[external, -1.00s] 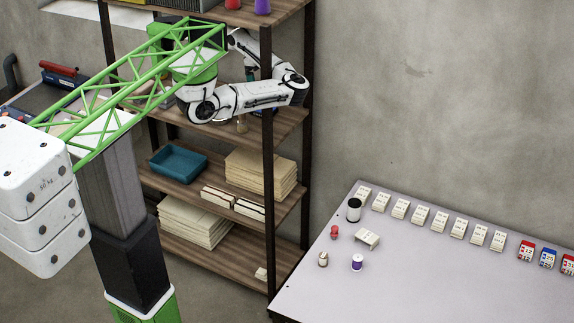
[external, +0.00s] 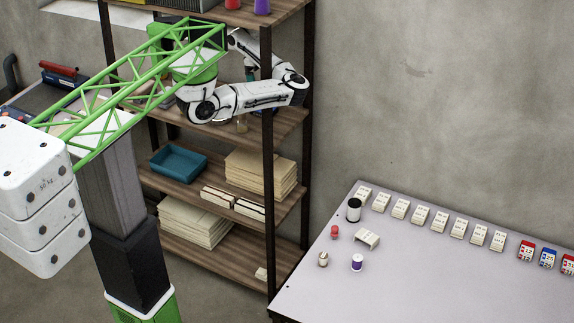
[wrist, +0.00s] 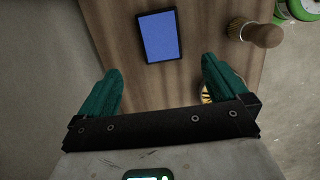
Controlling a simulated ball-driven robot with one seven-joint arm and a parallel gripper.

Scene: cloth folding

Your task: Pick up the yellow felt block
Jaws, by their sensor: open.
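I cannot make out a yellow felt block in either view. In the wrist view my gripper (wrist: 161,68) has its two green fingers spread wide with nothing between the tips. Beyond them is a wooden surface with a blue rectangular block or pad (wrist: 160,36) in a dark frame. A small round item with yellow and dark stripes (wrist: 206,94) is mostly hidden by the right finger; I cannot tell what it is.
The rack's dark post (external: 268,190) is close to my arm. A teal tray (external: 178,163) and paper stacks (external: 260,172) fill lower shelves. A grey table (external: 420,285) at right holds small items.

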